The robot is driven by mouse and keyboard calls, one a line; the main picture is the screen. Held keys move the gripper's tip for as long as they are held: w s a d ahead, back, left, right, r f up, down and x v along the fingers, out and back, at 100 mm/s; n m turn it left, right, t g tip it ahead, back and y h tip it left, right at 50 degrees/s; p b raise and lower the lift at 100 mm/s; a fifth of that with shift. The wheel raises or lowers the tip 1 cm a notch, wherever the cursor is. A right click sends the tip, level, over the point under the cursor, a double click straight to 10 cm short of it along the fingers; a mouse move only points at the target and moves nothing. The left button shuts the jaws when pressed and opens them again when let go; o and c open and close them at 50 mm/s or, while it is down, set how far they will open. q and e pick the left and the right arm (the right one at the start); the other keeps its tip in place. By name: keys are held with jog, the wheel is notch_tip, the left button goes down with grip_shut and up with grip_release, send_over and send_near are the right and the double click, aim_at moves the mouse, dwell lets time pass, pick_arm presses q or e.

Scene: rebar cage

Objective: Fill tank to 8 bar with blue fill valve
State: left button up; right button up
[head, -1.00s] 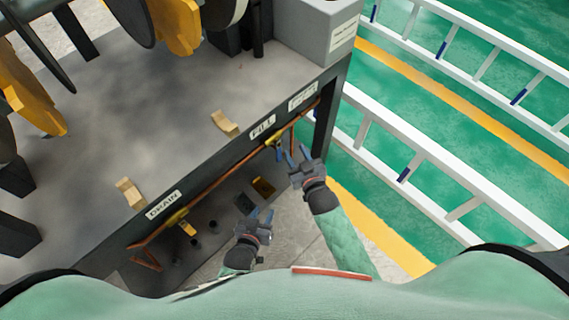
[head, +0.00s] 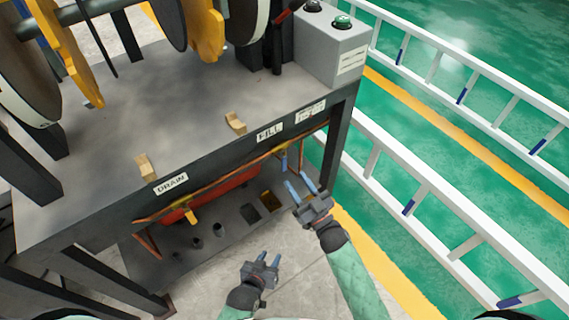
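The blue fill valve handle (head: 284,163) hangs from the copper pipe under the FILL label (head: 269,132), near the right end of the bench front. My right gripper (head: 300,185) is open and empty, with its blue fingers spread, just below and right of that handle; I see no contact. My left gripper (head: 268,258) is lower, over the floor, with its fingers slightly apart and nothing between them. The red tank (head: 225,190) shows partly beneath the bench. A yellow drain valve handle (head: 191,215) hangs below the DRAIN label (head: 171,184). No pressure reading is legible.
A dark bench leg (head: 334,150) stands close right of my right gripper. White ladder-like rails (head: 400,172) lie at the right.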

aim_at(285, 164)
jog(key=shift+x, duration=3.85)
grip_shut()
